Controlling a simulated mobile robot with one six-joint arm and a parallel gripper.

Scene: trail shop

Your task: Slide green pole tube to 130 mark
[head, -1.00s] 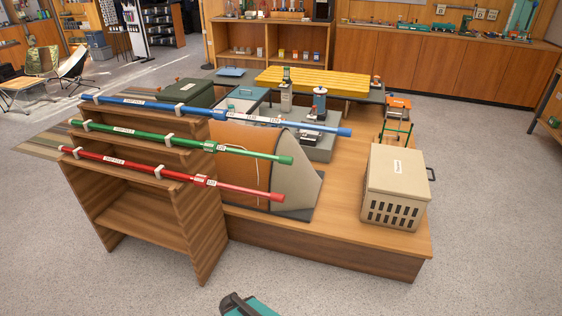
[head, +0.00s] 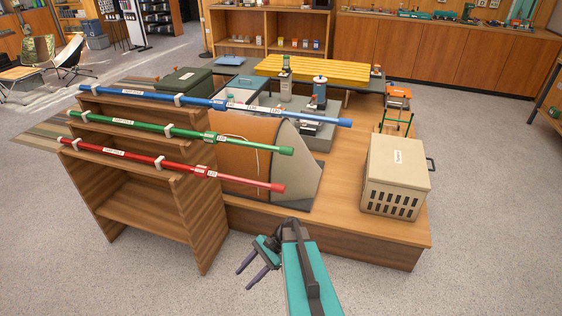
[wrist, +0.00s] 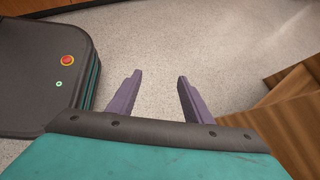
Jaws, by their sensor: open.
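The green pole (head: 142,128) lies in white clips on the middle step of a wooden rack, with its thinner tube (head: 252,147) reaching out to the right to a green end cap. Number labels sit near its collar; I cannot read the marks surely. A blue pole (head: 205,101) lies above it and a red pole (head: 130,156) below it. My gripper (head: 247,278) is at the bottom middle of the head view, low in front of the platform, apart from all poles. In the wrist view my gripper (wrist: 154,92) is open and empty above the grey floor.
The wooden rack (head: 188,222) stands at the left. A low wooden platform (head: 345,212) holds a tan tent (head: 250,140) behind the pole ends and a beige crate (head: 398,172) at the right. Carpet in front is clear. In the wrist view wooden edges show at the right.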

